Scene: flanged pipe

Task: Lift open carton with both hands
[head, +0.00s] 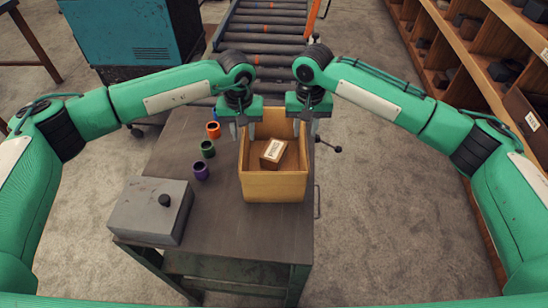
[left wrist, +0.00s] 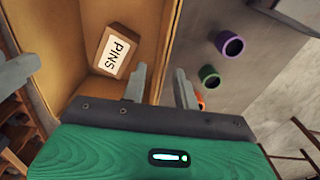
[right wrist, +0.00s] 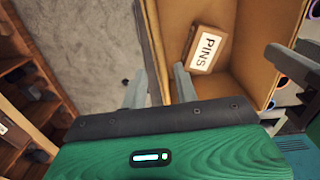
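The open carton (head: 273,188) stands upright on the dark table, with a small brown box labelled PINS (head: 273,152) lying inside. My left gripper (head: 243,134) is at the carton's left wall near the back; in the left wrist view its fingers (left wrist: 160,88) are apart, one on each side of the wall (left wrist: 172,45). My right gripper (head: 306,132) is at the right wall near the back; in the right wrist view its fingers (right wrist: 160,85) are apart, with the wall (right wrist: 153,45) between them. Whether any finger touches cardboard cannot be told.
Orange (head: 213,130), green (head: 207,148) and purple (head: 201,171) cups stand left of the carton. A grey metal box (head: 152,210) sits at the table's front left. A roller conveyor (head: 262,45) lies beyond the table, and shelves (head: 470,45) stand at right.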

